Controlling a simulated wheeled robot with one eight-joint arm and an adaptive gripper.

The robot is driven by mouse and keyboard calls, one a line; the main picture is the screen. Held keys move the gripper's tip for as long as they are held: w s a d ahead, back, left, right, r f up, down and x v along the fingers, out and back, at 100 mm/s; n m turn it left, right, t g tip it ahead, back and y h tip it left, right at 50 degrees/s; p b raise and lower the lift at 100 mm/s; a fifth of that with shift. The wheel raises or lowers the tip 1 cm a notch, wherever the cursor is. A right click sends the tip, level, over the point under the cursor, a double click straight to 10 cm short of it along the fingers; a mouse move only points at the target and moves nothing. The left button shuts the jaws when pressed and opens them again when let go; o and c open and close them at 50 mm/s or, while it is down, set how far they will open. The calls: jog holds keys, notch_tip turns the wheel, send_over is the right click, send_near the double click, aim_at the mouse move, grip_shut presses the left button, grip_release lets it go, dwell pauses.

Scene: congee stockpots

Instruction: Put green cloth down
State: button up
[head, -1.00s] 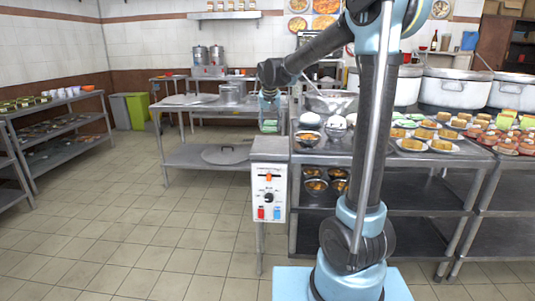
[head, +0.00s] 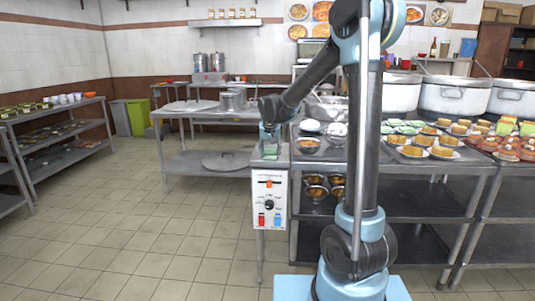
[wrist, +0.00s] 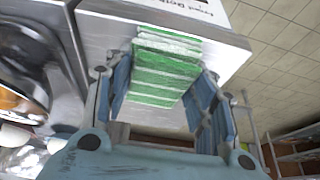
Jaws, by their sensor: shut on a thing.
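The green cloth (wrist: 165,68), striped green and white and folded, is between the fingers of my gripper (wrist: 162,92) in the wrist view. My gripper is shut on it. In the head view my gripper (head: 269,136) points down over the light top of the control box (head: 269,200), with the cloth (head: 270,151) small below it. The cloth is at or just above the box top (wrist: 95,30); whether it touches I cannot tell.
The steel table (head: 400,167) to the right holds bowls, plates of food and large stockpots (head: 455,93). A lower steel table (head: 205,158) stands behind to the left. Open tiled floor lies in front and left of the box.

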jog(key=shift+s+f, duration=0.1)
jog(key=shift+f, duration=0.05)
jog(key=o, duration=1.1)
jog(key=shift+f, duration=0.2)
jog(key=shift+r, duration=0.1)
